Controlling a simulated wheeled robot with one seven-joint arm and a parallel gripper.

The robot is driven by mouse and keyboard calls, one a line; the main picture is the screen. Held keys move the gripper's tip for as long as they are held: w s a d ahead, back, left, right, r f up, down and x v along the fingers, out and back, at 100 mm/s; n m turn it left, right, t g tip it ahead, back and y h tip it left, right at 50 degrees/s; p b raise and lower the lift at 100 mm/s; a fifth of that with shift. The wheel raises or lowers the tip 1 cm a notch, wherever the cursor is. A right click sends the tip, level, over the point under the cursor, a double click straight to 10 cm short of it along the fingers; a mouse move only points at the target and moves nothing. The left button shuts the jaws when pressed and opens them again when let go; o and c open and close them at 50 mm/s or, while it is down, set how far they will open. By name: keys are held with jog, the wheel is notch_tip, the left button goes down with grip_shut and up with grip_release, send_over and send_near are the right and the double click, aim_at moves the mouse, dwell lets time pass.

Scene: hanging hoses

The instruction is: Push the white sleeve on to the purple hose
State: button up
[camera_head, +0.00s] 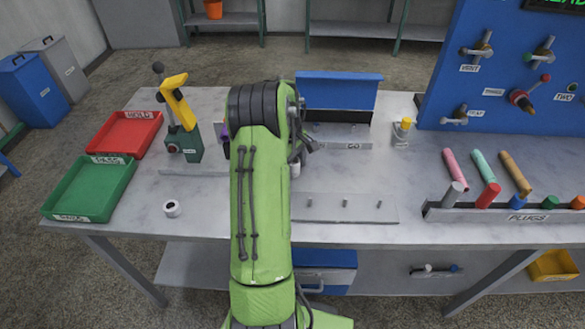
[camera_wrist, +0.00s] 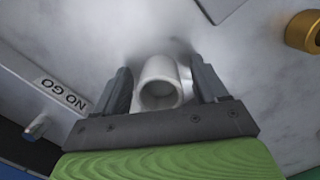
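A white sleeve (camera_wrist: 158,85) stands between the two dark fingers of my gripper (camera_wrist: 161,76) in the wrist view, its round opening facing the camera. A narrow gap shows on each side, so the fingers look open around it, not pressed on it. In the head view a small white piece, likely this sleeve (camera_head: 295,170), shows at the right edge of my green arm; the fingers are mostly hidden there. A bit of purple, perhaps the purple hose (camera_head: 225,131), shows left of my arm beside the yellow-handled clamp (camera_head: 178,110); the rest is hidden.
A metal plate with pegs (camera_head: 345,208) lies right of my arm. Behind are a blue-backed gauge (camera_head: 340,92) and, right, a plugs rack (camera_head: 500,215).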

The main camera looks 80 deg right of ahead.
jog(key=c, duration=1)
